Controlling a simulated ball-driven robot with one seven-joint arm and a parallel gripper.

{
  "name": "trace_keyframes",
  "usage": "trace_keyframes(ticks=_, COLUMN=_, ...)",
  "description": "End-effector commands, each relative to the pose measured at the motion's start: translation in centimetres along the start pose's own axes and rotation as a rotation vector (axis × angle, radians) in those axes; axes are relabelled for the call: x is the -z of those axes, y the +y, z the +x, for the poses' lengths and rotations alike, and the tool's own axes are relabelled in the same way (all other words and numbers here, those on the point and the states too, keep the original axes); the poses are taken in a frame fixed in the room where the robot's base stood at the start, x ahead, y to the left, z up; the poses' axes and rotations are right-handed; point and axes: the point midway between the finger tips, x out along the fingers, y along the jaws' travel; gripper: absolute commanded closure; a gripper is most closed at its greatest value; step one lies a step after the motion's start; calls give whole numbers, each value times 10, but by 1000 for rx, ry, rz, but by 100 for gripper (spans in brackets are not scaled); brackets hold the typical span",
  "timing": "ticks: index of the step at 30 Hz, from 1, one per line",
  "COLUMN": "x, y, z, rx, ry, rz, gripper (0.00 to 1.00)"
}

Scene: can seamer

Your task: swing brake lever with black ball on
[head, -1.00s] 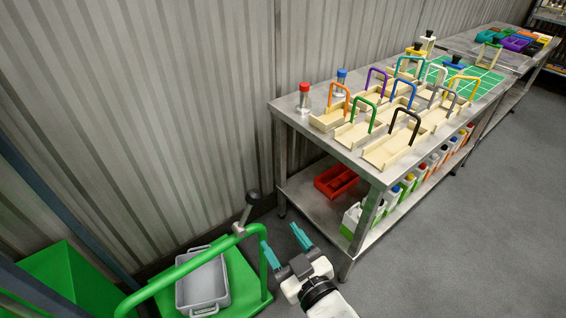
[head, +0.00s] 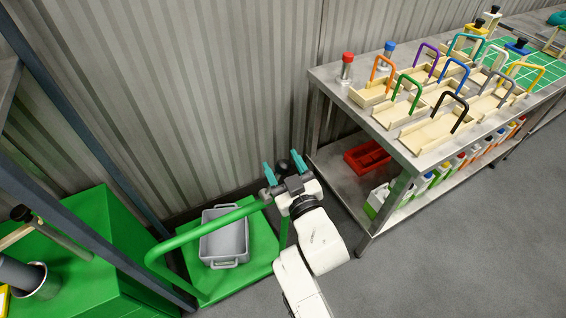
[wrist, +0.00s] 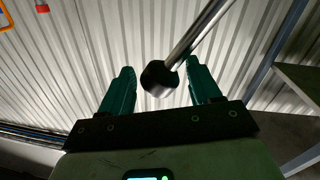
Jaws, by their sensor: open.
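The brake lever is a short metal rod with a black ball on its end, mounted on the green cart's tube handle (head: 190,236). In the head view the black ball (head: 284,165) shows just behind my gripper (head: 283,168). My gripper is open, with teal fingers. In the wrist view the black ball (wrist: 158,79) sits between the two fingers of my gripper (wrist: 159,70), with a gap on each side. The bright lever rod (wrist: 198,30) runs from the ball to the upper right, passing over the right finger's side.
The green cart carries a grey tray (head: 224,243). A metal table (head: 335,80) with wooden holders and coloured hoops stands at right, a red bin (head: 366,157) on its lower shelf. A green machine (head: 100,245) with another black knob (head: 21,213) is at left. The corrugated wall is close behind.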

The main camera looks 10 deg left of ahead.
Motion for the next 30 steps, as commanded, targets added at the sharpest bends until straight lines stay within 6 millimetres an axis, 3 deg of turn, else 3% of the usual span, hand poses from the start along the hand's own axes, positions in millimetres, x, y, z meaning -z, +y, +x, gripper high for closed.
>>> trace_keyframes(ticks=10, x=0, y=0, z=3, rx=0, ry=0, rz=0, gripper=37)
trace_keyframes(ticks=30, x=0, y=0, z=3, rx=-1, ry=0, rz=-1, gripper=100)
